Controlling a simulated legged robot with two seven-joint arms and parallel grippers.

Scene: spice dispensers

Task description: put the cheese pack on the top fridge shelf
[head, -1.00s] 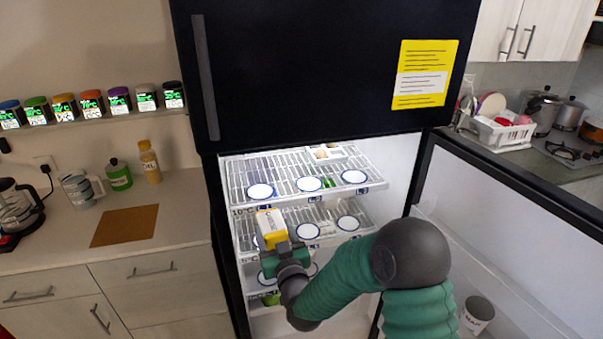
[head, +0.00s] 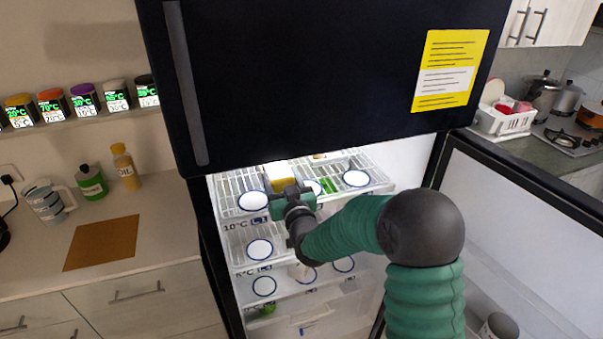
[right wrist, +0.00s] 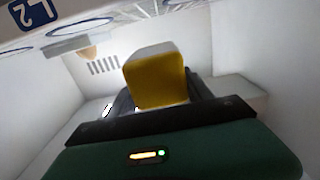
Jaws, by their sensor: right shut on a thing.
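The cheese pack (head: 280,177), yellow with a white top, is at the top fridge shelf (head: 228,184), between the left and middle white discs. My right gripper (head: 287,190) is shut on it, reaching in from the shelf's front edge. In the right wrist view the pack (right wrist: 155,80) sits between the fingers, its yellow face toward the camera. I cannot tell whether the pack touches the shelf. The gripper hides the pack's lower part in the head view. My left gripper is not in view.
White discs (head: 253,201) lie on the shelves. A green item (head: 328,185) is on the top shelf. A lower shelf (head: 238,238) is beneath. The open fridge door (head: 530,230) stands to the right, and the dark freezer door (head: 310,80) hangs above the opening.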

